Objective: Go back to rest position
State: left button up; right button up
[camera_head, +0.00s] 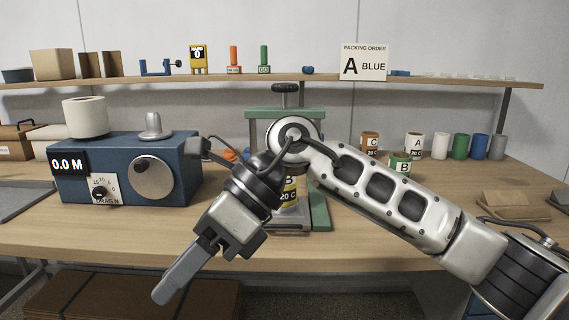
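My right arm comes in from the lower right and crosses the front of the workbench. Its gripper (172,282) hangs in front of the bench's front edge, pointing down and to the left. One long grey finger shows clearly; the other is not clear, so I cannot tell whether the gripper is open or shut. No object shows at the fingertips. My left arm and gripper are not in view.
A blue device (125,165) bearing a white roll (85,117) stands left of my arm. Labelled cans, including one marked A (414,146), stand right. Cardboard (130,299) lies below the bench.

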notch_tip(320, 180, up, 6)
jog(key=m+g+y+p, duration=0.1)
jog(key=m+y+p, duration=0.1)
jog(key=m+y, duration=1)
jog(key=w+d+f+m+t+h+p, duration=0.1)
jog(key=w+d+f+m+t+h, duration=0.35)
jog(key=m+t, duration=0.8)
jog(key=w+d+f+m+t+h+p, duration=0.1)
jog(key=w+d+f+m+t+p, duration=0.15)
jog(key=d+f+m+t, duration=0.7)
jog(key=s+d+f+m+t+h, duration=0.15)
jog(key=d+f+m+h, duration=0.4)
jog(key=m, duration=0.75)
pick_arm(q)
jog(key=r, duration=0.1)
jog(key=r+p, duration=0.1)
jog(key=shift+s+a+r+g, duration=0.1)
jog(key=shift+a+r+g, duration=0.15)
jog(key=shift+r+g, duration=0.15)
pick_arm(e)
jog(key=s+d+f+m+g+h, duration=0.2)
jog(key=s+d+f+g+h, duration=0.1)
jog(key=s+f, duration=0.3)
jog(key=s+d+f+m+g+h, duration=0.2)
jog(key=s+f+m+g+h, duration=0.1)
jog(key=s+f, duration=0.3)
notch_tip(320, 180, down, 2)
jog(key=shift+s+d, duration=0.15)
jog(key=shift+d, duration=0.25)
